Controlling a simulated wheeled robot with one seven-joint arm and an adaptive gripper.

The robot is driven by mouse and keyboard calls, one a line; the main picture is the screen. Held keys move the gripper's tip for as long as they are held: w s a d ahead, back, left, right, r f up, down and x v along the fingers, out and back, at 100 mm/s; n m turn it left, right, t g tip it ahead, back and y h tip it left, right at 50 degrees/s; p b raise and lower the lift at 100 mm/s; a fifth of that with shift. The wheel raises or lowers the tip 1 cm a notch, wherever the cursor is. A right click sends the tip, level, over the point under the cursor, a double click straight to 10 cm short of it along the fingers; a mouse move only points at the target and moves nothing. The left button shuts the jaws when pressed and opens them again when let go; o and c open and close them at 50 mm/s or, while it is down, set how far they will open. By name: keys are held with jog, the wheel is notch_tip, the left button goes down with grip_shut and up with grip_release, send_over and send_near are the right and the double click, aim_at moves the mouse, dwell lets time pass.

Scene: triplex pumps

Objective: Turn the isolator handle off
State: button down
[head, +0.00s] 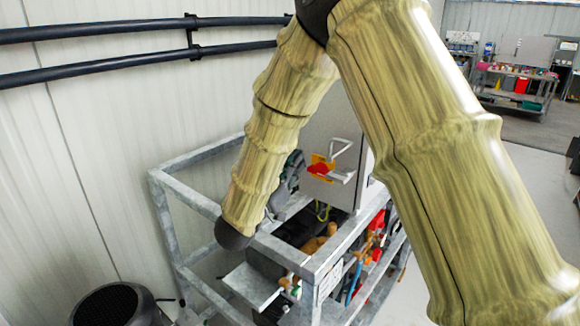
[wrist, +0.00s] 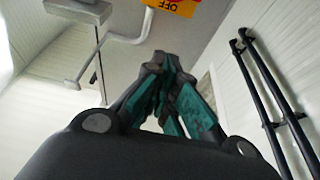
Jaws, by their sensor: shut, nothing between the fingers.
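The isolator, a red handle (head: 319,169) on a yellow plate (head: 331,160), is on the front of a grey cabinet (head: 338,120) in the head view. In the wrist view, only part of the yellow plate (wrist: 186,5) shows at the top edge, with "OFF" upside down; the red handle is not clearly seen there. My gripper (wrist: 165,62), dark with teal pads, is shut and empty, pointing toward the cabinet below the plate. In the head view, my gripper (head: 291,170) is partly hidden behind my arm, left of the handle and apart from it.
A pale bent rod guard (head: 346,152) stands out beside the handle. A grey metal frame (head: 335,245) with pump parts surrounds the area below. Black pipes (head: 120,65) run along the white wall at left. A workbench (head: 515,85) is far right.

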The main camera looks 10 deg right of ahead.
jog(key=p, duration=0.2)
send_over(319, 171)
jog(key=w+a, duration=0.2)
jog(key=a, duration=0.1)
jog(key=shift+s+a+r, duration=0.15)
jog(key=shift+s+r, duration=0.05)
jog(key=shift+r, duration=0.15)
jog(key=shift+s+f, duration=0.3)
jog(key=shift+f, duration=0.15)
jog(key=shift+s+f+p, duration=0.2)
jog(key=shift+s+p, duration=0.15)
jog(key=shift+f, duration=0.35)
jog(key=shift+w+f+p, duration=0.35)
jog(key=shift+f, duration=0.6)
jog(key=shift+s, duration=0.25)
jog(key=shift+w, duration=0.1)
